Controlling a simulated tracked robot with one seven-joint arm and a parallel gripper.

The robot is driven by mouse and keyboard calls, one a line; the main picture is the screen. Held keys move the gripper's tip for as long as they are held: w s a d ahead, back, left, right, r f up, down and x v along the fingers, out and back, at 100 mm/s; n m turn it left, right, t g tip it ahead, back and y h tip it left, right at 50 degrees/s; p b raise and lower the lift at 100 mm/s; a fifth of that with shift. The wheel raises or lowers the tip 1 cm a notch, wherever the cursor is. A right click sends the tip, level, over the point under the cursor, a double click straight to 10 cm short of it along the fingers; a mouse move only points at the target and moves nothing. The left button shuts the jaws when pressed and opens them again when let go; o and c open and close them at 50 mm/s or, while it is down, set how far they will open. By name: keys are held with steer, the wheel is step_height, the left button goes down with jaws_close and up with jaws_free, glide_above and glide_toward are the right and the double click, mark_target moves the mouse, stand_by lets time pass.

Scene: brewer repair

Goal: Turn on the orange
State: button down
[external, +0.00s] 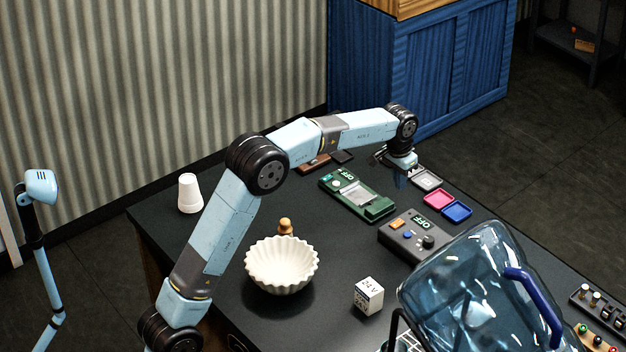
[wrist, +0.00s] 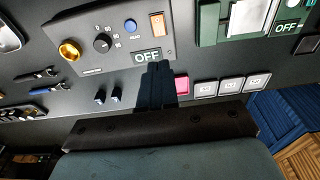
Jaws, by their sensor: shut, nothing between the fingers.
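A dark grey control box (external: 405,238) stands on the table and reads OFF. It carries an orange switch (external: 397,225), a blue button (external: 407,235) and a black knob (external: 428,242). In the wrist view the orange switch (wrist: 157,25) is at the top right of the box (wrist: 122,40), above the OFF display (wrist: 147,57). My gripper (external: 400,180) is shut and empty, pointing down over the table beyond the box. In the wrist view its dark fingers (wrist: 158,72) are together, just below the display in the picture; I cannot tell their height. They look apart from the switch.
A green device (external: 355,195), also reading OFF, lies left of the control box. Small square tiles lie near my gripper, including a pink one (external: 438,199) and a blue one (external: 456,211). A large clear blue jug (external: 470,290), a white bowl (external: 282,265) and a white cube (external: 368,296) stand nearer.

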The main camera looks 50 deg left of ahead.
mark_target(401, 221)
steer(key=f, duration=0.4)
steer(key=w+f, duration=0.1)
steer(key=f, duration=0.8)
steer(key=shift+w, duration=0.3)
steer(key=shift+s+f, duration=0.1)
steer(key=shift+f, duration=0.15)
steer(key=shift+s+r, duration=0.2)
steer(key=shift+s, duration=0.5)
steer(key=shift+r, duration=0.2)
step_height(401, 221, up, 14)
steer(key=s, duration=0.1)
steer(key=shift+s+f, duration=0.25)
steer(key=shift+s, duration=0.05)
